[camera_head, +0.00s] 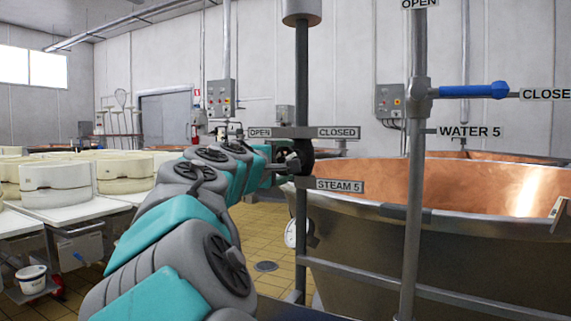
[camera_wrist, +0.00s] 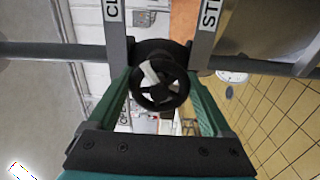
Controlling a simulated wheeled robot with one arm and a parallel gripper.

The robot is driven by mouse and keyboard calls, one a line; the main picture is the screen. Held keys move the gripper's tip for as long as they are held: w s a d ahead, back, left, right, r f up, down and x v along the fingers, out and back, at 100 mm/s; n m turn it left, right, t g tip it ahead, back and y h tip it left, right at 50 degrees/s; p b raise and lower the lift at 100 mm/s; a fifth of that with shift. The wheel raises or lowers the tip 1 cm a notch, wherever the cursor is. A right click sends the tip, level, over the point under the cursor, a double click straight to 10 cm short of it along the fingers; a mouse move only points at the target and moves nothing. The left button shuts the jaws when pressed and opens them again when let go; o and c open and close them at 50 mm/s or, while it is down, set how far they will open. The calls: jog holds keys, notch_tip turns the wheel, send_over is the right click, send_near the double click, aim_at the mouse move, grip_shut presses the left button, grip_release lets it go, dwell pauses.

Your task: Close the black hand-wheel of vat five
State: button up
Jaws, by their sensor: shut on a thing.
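The black hand-wheel (camera_wrist: 160,98) sits on the steam pipe (camera_head: 302,80) of vat five, between a plate marked OPEN and CLOSED (camera_head: 338,132) and a plate marked STEAM 5 (camera_head: 340,185). In the head view the hand-wheel (camera_head: 304,150) is partly hidden by my gripper (camera_head: 290,162), which reaches it from the left. In the wrist view the two green fingers of my gripper (camera_wrist: 161,82) stand on either side of the wheel, shut on it. The wheel's spokes show between the fingers. Vat five (camera_head: 400,240) is the large copper-lined tub at the right.
A second pipe (camera_head: 416,200) stands to the right, with a blue lever (camera_head: 470,91) pointing toward CLOSED and a WATER 5 label (camera_head: 469,132). White tables (camera_head: 85,210) with moulds stand left. Tiled floor (camera_head: 262,225) lies between.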

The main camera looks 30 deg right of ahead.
jog(key=o, duration=1.2)
jog(key=shift+c, duration=0.2)
jog(key=v, duration=0.7)
jog(key=shift+s+a, duration=0.3)
